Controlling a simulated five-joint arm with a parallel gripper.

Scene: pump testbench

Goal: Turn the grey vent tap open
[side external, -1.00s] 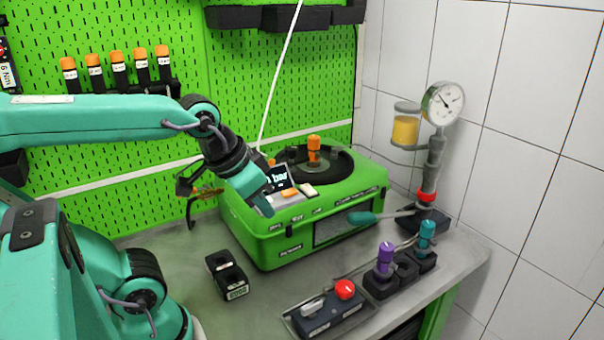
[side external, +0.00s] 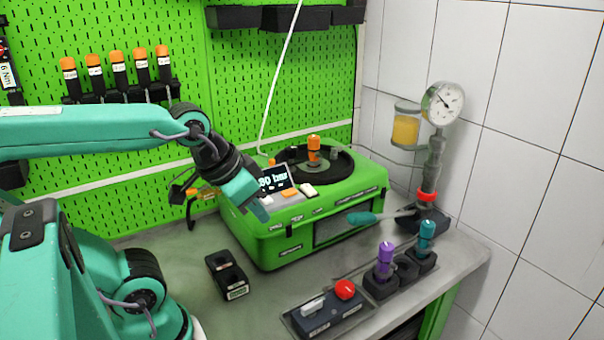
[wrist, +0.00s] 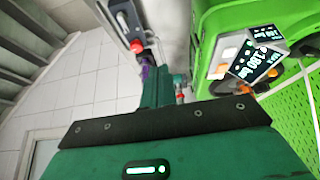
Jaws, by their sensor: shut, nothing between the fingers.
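A light grey lever (side external: 313,305), which looks like the vent tap, sits on a low dark box (side external: 335,318) at the bench front, beside a red knob (side external: 345,289). The lever also shows near the top of the wrist view (wrist: 122,20). My gripper (side external: 262,211) is shut and empty. In the side view it hangs at the left front of the green pump unit (side external: 290,248), well up and left of the lever. I cannot tell whether its tips touch the unit. In the wrist view my gripper's body fills the lower middle.
A tilted display (side external: 273,179), reading 180 bar in the wrist view, stands near my gripper. A black two-hole block (side external: 227,275) stands on the bench. Purple (side external: 385,256) and teal-capped (side external: 426,236) tools stand right of the lever. Bare bench lies between block and lever box.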

